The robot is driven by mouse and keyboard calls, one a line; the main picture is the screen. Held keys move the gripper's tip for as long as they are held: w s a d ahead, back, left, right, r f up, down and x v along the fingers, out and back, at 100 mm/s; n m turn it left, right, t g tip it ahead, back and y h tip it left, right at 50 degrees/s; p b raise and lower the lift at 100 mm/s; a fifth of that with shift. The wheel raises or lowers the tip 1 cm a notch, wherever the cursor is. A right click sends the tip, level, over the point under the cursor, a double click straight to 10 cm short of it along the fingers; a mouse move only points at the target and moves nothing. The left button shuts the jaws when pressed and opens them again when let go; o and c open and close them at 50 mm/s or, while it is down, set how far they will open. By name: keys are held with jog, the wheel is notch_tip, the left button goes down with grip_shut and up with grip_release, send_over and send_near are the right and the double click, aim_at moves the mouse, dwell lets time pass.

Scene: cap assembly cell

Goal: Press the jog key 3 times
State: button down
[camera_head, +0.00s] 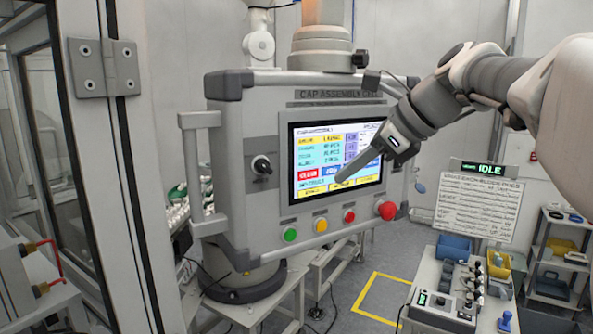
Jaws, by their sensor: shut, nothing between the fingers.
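The control panel (255,235) is a grey box labelled "CAP ASSEMBLY CELL" with a lit touchscreen (310,150). The jog key (328,171) is a blue key low on the screen, right of a red key (307,174). My gripper (341,181) is shut and empty. It reaches in from the upper right, with its tips in front of the lower part of the screen, just right of and below the jog key. The gripper covers part of the screen's right side. I cannot tell whether the tips touch the screen.
Below the screen are a green button (290,235), a yellow button (321,225), a red button (349,216) and a larger red mushroom button (387,211). A handle (203,170) juts from the panel's left side. A bench (428,290) with small parts stands lower right.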

jog(key=s, duration=0.1)
jog(key=s+d, duration=0.2)
jog(key=s, duration=0.1)
jog(key=shift+s+d, duration=0.1)
dwell(4.7)
